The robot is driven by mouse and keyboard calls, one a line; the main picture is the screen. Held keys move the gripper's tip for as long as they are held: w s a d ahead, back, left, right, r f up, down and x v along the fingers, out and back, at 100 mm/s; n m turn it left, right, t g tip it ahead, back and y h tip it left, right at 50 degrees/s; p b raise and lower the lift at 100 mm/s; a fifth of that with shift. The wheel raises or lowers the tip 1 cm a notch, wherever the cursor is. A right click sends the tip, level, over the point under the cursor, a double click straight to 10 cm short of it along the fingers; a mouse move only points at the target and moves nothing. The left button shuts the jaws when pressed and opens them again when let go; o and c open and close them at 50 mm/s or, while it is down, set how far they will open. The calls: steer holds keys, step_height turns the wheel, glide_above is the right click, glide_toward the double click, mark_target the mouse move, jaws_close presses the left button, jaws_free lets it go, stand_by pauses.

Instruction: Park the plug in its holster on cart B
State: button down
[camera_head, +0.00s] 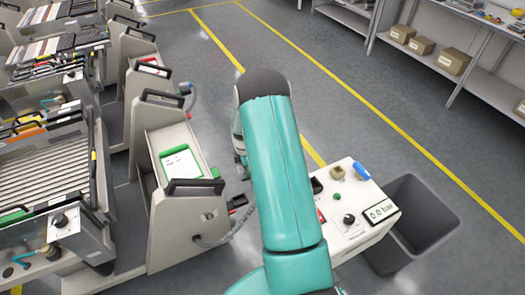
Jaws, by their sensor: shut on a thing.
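My teal arm (282,170) fills the middle of the view and hides my gripper and whatever it holds. A pale and dark part of my wrist shows at the arm's left edge. The nearest beige feeder trolley (180,235) stands just left of the arm, with a black handle and a green-framed card (181,164). A grey cable (222,238) runs from its side toward the arm and passes out of sight behind it. A small dark and red piece (237,202) shows beside the arm; I cannot tell whether it is the plug or holster. No letter B is readable.
A white control box (352,207) with a knob, blue handle and display stands right of my arm, beside a dark open bin (428,215). More trolleys crowd the left. Shelves with cardboard boxes (453,61) stand upper right. The grey floor with yellow lines is clear between.

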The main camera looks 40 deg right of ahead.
steer(key=w+a+f, duration=0.1)
steer(key=f, duration=0.6)
steer(key=a+f, duration=0.2)
steer(key=f, duration=0.5)
steer(key=shift+w+a+f, duration=0.25)
steer(key=shift+w, duration=0.15)
steer(key=shift+f, duration=1.15)
stand_by(1.0)
steer(key=c, duration=0.8)
jaws_free()
steer(key=shift+o, duration=0.2)
